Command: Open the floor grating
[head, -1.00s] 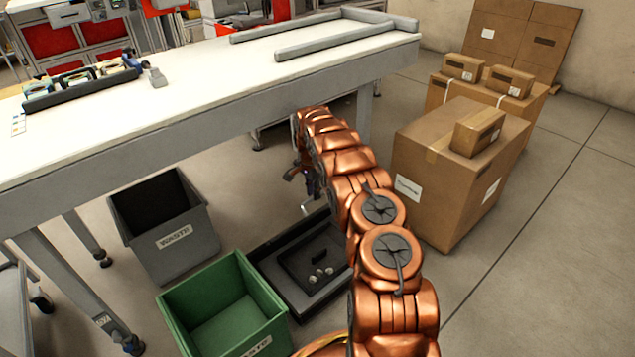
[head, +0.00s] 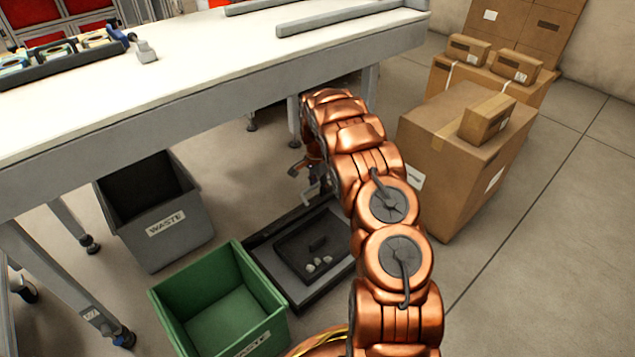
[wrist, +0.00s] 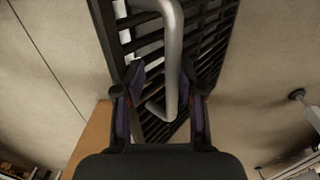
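In the wrist view, the black slatted floor grating (wrist: 205,55) runs away from me, with a bent silver bar handle (wrist: 172,55) in front of it. My gripper (wrist: 161,70) is open, with its two dark fingers on either side of the bar. A gap shows at the left finger; the bar is close to the right one, and contact cannot be told. In the head view, my gripper (head: 311,187) is low at the far edge of a dark-framed floor recess (head: 268,262). A dark tray with a black block and small pale pieces shows inside; the grating's slats cannot be made out there.
A green waste bin (head: 262,285) stands close to the recess at left, with a grey waste bin (head: 185,240) behind it. A long white table (head: 210,75) overhangs the area. Cardboard boxes (head: 465,190) stand at right. Open floor (head: 530,260) lies further right.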

